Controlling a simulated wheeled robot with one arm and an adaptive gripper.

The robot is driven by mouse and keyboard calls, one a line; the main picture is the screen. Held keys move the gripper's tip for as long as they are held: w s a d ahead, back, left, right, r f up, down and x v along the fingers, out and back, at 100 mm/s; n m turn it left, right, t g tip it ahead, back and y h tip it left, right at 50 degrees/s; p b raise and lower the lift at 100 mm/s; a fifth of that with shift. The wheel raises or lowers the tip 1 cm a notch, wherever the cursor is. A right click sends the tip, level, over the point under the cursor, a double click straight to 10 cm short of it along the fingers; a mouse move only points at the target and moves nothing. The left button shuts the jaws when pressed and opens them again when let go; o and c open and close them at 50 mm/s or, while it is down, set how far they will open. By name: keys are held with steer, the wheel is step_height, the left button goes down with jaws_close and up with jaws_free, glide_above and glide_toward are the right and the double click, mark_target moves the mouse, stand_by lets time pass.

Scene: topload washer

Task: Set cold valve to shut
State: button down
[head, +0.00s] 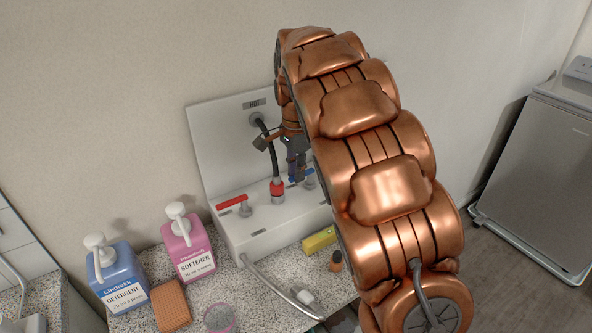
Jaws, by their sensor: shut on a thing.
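The cold valve (310,180) is a grey fitting with a blue lever on the white ledge, right of the red hose fitting. My gripper (296,167) reaches down over it and is shut on the blue lever. The fingers cover much of the lever, so I cannot tell its exact angle. The hot valve with its red lever (232,202) stands to the left on the same ledge, its lever pointing left. My copper arm hides the right part of the panel and anything behind it.
The white panel (215,130) bears a HOT label, and a dark hose (266,140) runs down to a red fitting (277,190).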

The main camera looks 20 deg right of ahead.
steer(key=c, duration=1.1)
jaws_free()
steer(key=shift+r, duration=6.05)
steer(key=s+a+f+n, duration=0.2)
steer(key=s+f+n, duration=0.2)
steer(key=s, duration=0.8)
steer(key=s+a+f+n+g, duration=0.1)
steer(key=s+f+n, duration=0.4)
steer(key=s, duration=0.8)
steer(key=s+a+f+n+p, duration=0.1)
steer(key=s+a+f+n, duration=0.2)
steer(key=s, duration=0.9)
steer(key=shift+s+f+n+g, duration=0.2)
steer(key=shift+f+n, duration=0.35)
steer(key=shift+n, duration=0.25)
steer(key=shift+s+f+n+g, duration=0.1)
steer(key=shift+f+n+g, duration=0.1)
steer(key=shift+f+n, duration=0.5)
